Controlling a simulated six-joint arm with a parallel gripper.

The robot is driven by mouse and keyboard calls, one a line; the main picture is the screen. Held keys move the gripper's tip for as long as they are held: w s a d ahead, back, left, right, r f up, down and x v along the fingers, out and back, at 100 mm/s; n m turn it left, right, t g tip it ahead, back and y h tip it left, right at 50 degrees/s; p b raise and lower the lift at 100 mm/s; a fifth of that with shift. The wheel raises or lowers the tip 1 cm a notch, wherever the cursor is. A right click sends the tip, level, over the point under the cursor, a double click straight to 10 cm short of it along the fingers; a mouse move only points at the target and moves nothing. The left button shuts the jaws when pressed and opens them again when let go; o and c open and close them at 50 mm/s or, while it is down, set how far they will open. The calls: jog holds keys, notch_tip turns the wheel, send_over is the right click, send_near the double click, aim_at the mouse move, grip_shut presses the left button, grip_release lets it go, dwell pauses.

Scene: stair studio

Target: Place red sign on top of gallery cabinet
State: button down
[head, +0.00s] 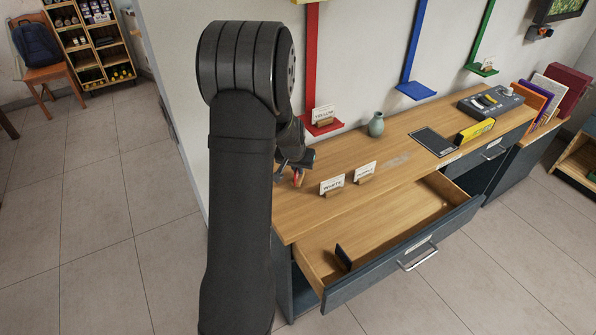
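The gallery cabinet (400,161) is a dark cabinet with a wooden top along the wall. My gripper (298,165) is low over the left end of its top, partly hidden by my arm. A small red and wood-coloured thing (298,178) shows just under the gripper. I cannot tell whether it is the red sign, or whether the gripper holds it. A white card sign (332,185) reading "WHITE" and another card sign (365,171) stand in wooden holders on the top. A "YELLOW" card sign (323,114) stands on the red wall shelf (322,128).
The cabinet's front drawer (400,262) is pulled open, with a small dark piece (343,257) inside. A green vase (376,124), dark pad (434,142), yellow block (475,131) and control box (491,101) occupy the top. Blue (416,90) and green (481,69) shelves hang behind.

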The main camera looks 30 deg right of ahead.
jog(key=shift+f, duration=0.75)
jog(key=shift+f, duration=0.1)
jog(key=c, duration=1.6)
grip_release()
jog(key=v, duration=1.2)
